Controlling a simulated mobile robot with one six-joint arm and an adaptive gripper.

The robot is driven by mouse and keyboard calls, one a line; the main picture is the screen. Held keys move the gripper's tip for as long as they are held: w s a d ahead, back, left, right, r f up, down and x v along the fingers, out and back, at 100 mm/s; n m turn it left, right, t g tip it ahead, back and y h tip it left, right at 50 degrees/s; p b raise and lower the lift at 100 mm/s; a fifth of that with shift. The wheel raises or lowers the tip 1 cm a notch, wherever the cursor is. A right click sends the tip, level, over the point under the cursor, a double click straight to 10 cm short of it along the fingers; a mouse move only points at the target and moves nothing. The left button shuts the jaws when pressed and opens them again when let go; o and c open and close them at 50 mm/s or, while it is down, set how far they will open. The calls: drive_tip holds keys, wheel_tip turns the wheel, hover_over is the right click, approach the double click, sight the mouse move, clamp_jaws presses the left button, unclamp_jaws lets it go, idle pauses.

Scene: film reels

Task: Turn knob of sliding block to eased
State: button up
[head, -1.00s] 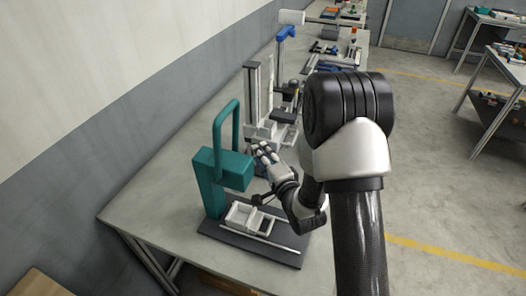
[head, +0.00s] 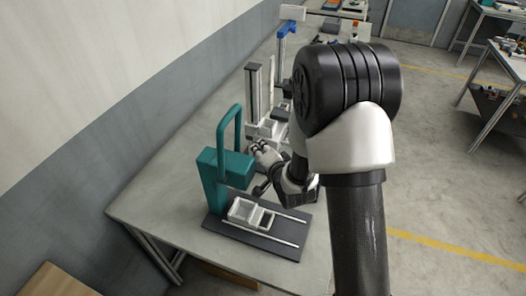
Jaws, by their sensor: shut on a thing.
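The white sliding block (head: 247,211), shaped like an open two-part tray, sits on rails over a dark base plate (head: 265,240). The teal press frame (head: 232,167), with an arched handle on top, stands over its left end. I cannot see any mark or the knob's setting. A dark part shows below the fingers; I cannot tell what it belongs to.
A fixture with a tall column (head: 252,90) stands close behind my gripper. A blue stand (head: 284,40) and other items are farther along the bench (head: 165,205). A wall (head: 90,110) runs along the left.

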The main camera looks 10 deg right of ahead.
drive_tip(key=o, duration=1.1)
drive_tip(key=shift+c, duration=0.2)
drive_tip(key=v, duration=0.7)
drive_tip(key=shift+s, duration=0.2)
drive_tip(key=shift+r, duration=0.1)
